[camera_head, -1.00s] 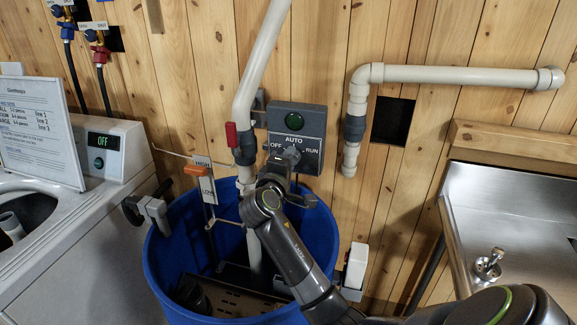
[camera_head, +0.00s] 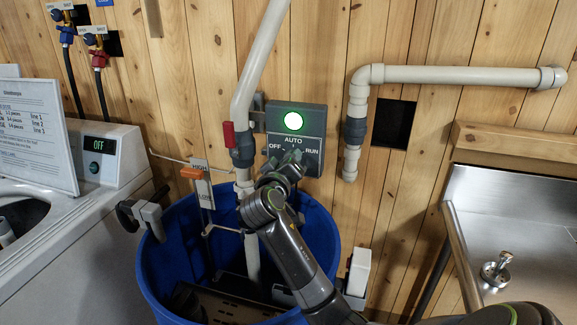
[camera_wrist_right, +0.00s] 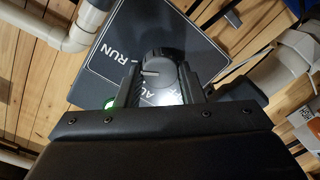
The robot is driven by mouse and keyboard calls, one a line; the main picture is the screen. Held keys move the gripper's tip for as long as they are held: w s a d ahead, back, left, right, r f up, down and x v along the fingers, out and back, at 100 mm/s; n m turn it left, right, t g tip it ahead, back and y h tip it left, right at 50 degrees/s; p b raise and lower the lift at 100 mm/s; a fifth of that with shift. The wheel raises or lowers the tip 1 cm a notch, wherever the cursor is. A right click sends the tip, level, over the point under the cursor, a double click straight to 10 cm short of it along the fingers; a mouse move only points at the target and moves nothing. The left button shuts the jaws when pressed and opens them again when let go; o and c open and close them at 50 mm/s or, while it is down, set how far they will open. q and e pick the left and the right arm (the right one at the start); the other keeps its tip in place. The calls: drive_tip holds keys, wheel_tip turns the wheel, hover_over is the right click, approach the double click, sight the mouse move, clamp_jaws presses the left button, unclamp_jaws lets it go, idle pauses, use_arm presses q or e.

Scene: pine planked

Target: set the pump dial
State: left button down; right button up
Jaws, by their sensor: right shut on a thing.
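The pump control box (camera_head: 312,155) is a grey panel on the plank wall, marked OFF, AUTO and RUN. Its round lamp (camera_head: 293,121) glows bright green. The dial (camera_wrist_right: 158,72) is a dark round knob with a pale pointer line, which points left in the wrist view. I cannot tell exactly which mark it meets. My right gripper (camera_head: 291,160) is at the panel and hides most of the dial in the head view. In the wrist view its two fingers (camera_wrist_right: 158,82) are shut on the dial, one on each side. My left gripper is not in view.
A blue barrel (camera_head: 163,262) stands below the box, with a level gauge with an orange float (camera_head: 191,173) at its rim. A white pipe with a red-handled valve (camera_head: 229,134) runs beside the box. A washing machine (camera_head: 75,235) is left; a steel sink (camera_head: 510,215) is right.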

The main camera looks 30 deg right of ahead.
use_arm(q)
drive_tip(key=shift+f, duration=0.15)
use_arm(e)
drive_tip(key=shift+m, duration=0.3)
drive_tip(key=o, duration=1)
